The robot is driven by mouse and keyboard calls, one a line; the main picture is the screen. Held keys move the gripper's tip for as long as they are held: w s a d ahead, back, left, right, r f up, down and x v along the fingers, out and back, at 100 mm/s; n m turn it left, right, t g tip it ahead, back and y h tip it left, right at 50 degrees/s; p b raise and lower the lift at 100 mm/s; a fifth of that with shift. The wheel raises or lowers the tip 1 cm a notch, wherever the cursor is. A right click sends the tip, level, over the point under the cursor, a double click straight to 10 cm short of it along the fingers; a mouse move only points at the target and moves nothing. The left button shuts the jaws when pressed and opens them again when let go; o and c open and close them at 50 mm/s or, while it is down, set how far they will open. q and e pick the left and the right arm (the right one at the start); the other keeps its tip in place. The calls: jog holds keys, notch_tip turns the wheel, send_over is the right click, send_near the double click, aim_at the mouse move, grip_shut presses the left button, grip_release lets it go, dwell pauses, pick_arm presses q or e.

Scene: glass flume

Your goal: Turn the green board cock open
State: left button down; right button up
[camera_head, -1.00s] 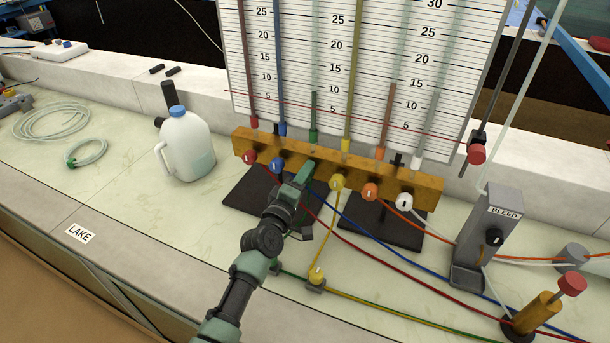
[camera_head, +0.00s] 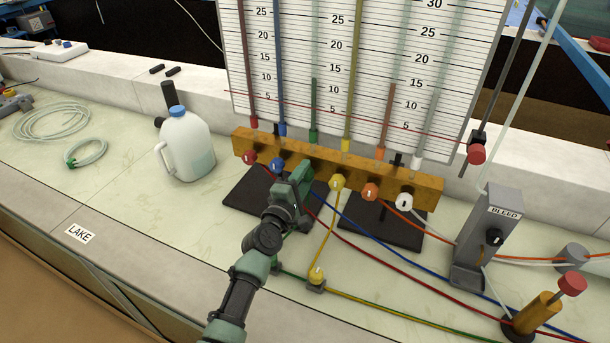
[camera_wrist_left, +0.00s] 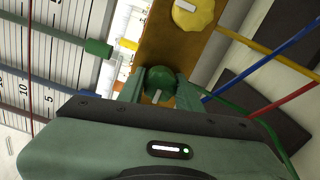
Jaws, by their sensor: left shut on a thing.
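The green board cock (camera_wrist_left: 161,80) is a round knob with a white mark, on the yellow-brown manifold bar (camera_wrist_left: 160,45). My left gripper (camera_wrist_left: 159,88) is shut on it, one finger on each side. In the head view my left gripper (camera_head: 302,177) covers the green cock at the bar (camera_head: 325,167). The green tube (camera_head: 314,110) rises above it in front of the scale board, with a green column of liquid reaching a little above the red line. My right gripper is not in view.
The blue cock (camera_head: 277,166) and yellow cock (camera_head: 338,182) sit close on either side. Coloured hoses run from the bar over the bench. A white jug (camera_head: 185,148) stands left, the grey BLEED block (camera_head: 487,240) right.

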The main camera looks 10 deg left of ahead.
pick_arm(q)
jog(key=shift+f, duration=0.1)
jog(key=c, duration=1)
grip_release()
jog(key=shift+o, duration=0.2)
jog(key=s+a, duration=0.1)
jog(key=s, duration=0.6)
jog(key=shift+s+a, duration=0.25)
jog(key=shift+s, duration=0.1)
